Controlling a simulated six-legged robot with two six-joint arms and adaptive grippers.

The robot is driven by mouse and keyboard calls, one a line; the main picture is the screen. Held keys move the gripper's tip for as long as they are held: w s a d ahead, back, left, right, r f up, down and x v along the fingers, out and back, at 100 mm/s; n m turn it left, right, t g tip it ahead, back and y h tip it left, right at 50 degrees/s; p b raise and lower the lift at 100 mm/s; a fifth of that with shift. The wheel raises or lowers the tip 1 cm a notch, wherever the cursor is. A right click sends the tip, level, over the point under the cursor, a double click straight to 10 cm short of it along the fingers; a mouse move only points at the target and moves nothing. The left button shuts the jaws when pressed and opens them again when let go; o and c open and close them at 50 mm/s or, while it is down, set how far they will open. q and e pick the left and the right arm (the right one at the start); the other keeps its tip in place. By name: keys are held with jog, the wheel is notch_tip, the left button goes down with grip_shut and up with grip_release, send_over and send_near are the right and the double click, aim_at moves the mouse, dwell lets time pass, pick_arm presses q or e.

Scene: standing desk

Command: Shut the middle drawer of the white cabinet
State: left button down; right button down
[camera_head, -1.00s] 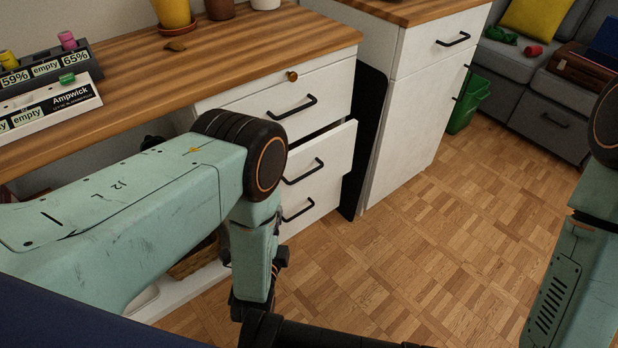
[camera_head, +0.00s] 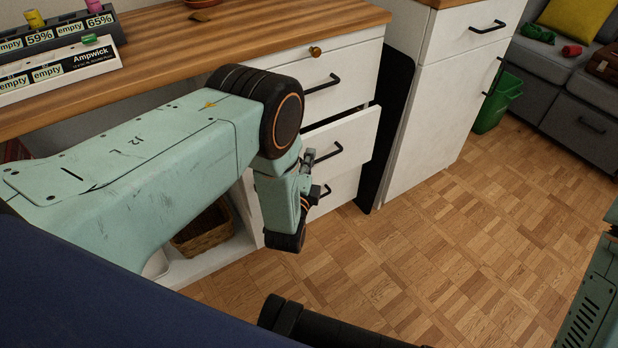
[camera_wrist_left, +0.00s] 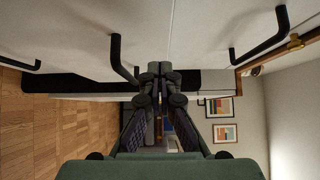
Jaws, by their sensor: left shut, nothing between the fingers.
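The white cabinet (camera_head: 338,192) stands under the wooden desktop. Its middle drawer (camera_head: 357,134) is pulled out a little, with a dark gap above its front. Its black handle (camera_head: 326,153) also shows in the left wrist view (camera_wrist_left: 121,58). My left gripper (camera_head: 309,158) is shut and empty, close to the middle drawer's front beside the handle. In the left wrist view its fingertips (camera_wrist_left: 160,68) point at the white front; I cannot tell whether they touch it. My forearm hides part of the cabinet. My right gripper is out of view.
The top drawer (camera_head: 345,82) above looks shut. A dark panel (camera_head: 392,115) and a second white cabinet (camera_head: 440,110) stand to the right. A green bin (camera_head: 497,105) is beyond. The parquet floor (camera_head: 440,250) in front is clear.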

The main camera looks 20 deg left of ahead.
pick_arm(q)
jog(key=shift+w+a+b, duration=0.4)
jog(key=shift+w+a, duration=0.4)
jog(key=shift+a, duration=0.2)
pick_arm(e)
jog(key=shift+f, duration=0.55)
pick_arm(q)
jog(key=shift+a, duration=0.15)
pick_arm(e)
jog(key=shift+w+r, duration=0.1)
